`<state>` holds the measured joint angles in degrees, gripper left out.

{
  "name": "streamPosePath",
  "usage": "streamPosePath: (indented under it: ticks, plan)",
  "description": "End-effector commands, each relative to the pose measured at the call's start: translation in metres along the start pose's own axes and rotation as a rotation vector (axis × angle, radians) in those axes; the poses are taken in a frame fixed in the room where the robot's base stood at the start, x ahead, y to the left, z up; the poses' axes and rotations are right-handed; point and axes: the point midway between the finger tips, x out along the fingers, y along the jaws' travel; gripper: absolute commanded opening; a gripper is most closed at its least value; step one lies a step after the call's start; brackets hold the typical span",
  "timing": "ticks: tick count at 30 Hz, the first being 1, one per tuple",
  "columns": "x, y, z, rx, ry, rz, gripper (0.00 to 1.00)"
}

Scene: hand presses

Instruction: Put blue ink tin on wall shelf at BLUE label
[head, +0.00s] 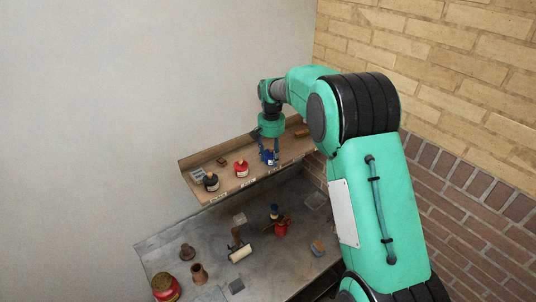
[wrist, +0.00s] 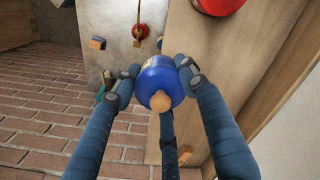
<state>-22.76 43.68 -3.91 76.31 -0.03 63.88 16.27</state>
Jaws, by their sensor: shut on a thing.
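The blue ink tin (head: 269,157) has a tan knob on top, clear in the wrist view (wrist: 157,80). My gripper (head: 269,148) is shut on it, with three dark blue fingers around its sides in the wrist view (wrist: 160,76). The wooden wall shelf (head: 222,174) is under the tin in the head view, to the right of the red tin. Whether the tin touches the shelf board is unclear. Small white labels (head: 247,182) sit along the shelf's front edge; their words are too small to read surely.
A red tin (head: 241,169) and a black tin (head: 211,183) stand on the shelf to the left, with small blocks (head: 222,161) behind. Below is a grey bench (head: 210,230) with a roller (head: 240,254), pots and tools. A brick wall (head: 470,190) is at the right.

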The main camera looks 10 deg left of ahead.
Motion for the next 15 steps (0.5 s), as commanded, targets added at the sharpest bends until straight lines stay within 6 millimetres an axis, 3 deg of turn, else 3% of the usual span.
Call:
streamPosePath:
  ticks: [15]
  plan:
    - [0.004,-0.014,-0.049,0.0,0.001,0.0,0.07]
